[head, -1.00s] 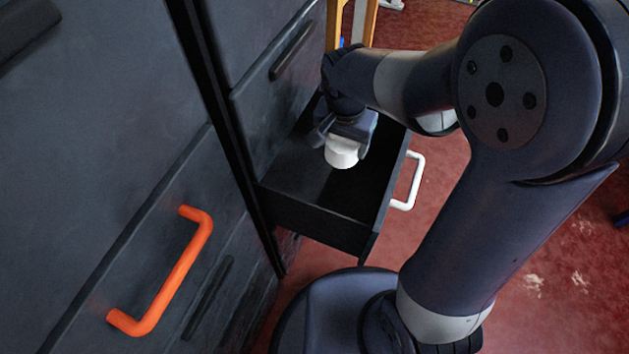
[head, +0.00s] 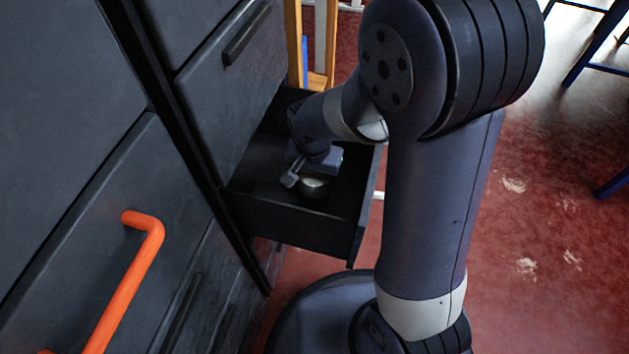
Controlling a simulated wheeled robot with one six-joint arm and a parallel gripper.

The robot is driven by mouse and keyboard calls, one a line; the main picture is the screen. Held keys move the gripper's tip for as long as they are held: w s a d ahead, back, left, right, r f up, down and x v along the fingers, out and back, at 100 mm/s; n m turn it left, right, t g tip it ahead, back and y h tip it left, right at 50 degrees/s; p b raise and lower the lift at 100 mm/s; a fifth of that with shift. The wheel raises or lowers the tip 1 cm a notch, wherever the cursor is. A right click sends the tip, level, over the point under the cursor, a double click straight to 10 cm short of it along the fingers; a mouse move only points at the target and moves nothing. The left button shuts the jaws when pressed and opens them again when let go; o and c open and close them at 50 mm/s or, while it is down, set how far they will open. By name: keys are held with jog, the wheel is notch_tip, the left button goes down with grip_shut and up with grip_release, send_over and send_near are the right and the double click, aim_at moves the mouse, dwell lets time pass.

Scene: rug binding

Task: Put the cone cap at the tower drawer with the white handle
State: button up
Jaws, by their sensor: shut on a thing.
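Whether the cap touches the drawer floor I cannot tell. The tower drawer (head: 290,217) is dark and pulled out. Its white handle (head: 378,195) shows only as a small piece, mostly hidden behind my arm.
A large orange handle (head: 135,275) is on the dark front at the near left. A closed drawer with a dark handle (head: 246,33) is above the open one. A wooden frame (head: 294,45) stands behind. The red floor (head: 540,220) at right is mostly clear.

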aim_at(313, 178)
jog(key=shift+f, duration=1.1)
jog(key=shift+f+b, duration=0.2)
jog(key=shift+b, duration=0.2)
jog(key=o, duration=1)
jog(key=shift+o, duration=0.2)
jog(key=shift+r, duration=0.1)
jog(key=r+p, duration=0.1)
jog(key=r, duration=0.3)
jog(key=s+r+p, duration=0.1)
jog(key=r+p, duration=0.1)
jog(key=r, duration=0.2)
jog(key=r+p, duration=0.1)
jog(key=r, duration=0.3)
jog(key=shift+s+a+r, duration=0.1)
jog(key=shift+s+a, duration=0.1)
jog(key=shift+a, duration=0.1)
jog(key=shift+o, duration=0.3)
